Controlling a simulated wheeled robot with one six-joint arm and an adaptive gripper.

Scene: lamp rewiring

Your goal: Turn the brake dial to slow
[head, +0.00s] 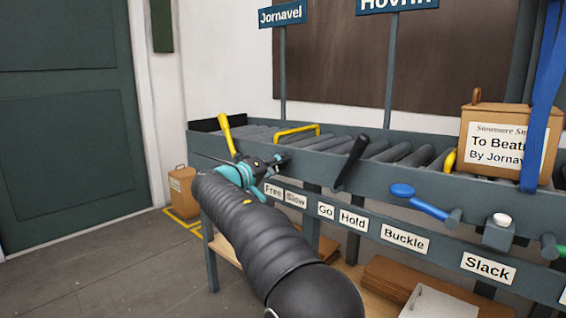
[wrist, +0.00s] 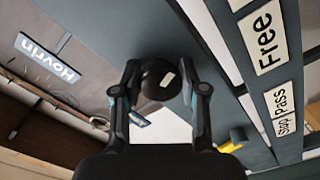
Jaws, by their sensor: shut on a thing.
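The brake dial (wrist: 158,82) is a dark round knob with a small white mark in the wrist view. My gripper (wrist: 160,74) has a finger on each side of it and is shut on it. In the head view my gripper (head: 273,164) is at the left part of the rail, just above the Free label (head: 273,191) and the Slow label (head: 296,199). My gripper hides the dial there. The Free label also shows at the upper right in the wrist view (wrist: 264,38). I cannot tell which setting the white mark points to.
A yellow lever (head: 227,136) stands just left of my gripper. A black lever (head: 351,163), a blue-ended handle (head: 403,190) and a white button (head: 502,220) are farther right on the rail. A box (head: 487,116) with a blue strap stands on the rollers.

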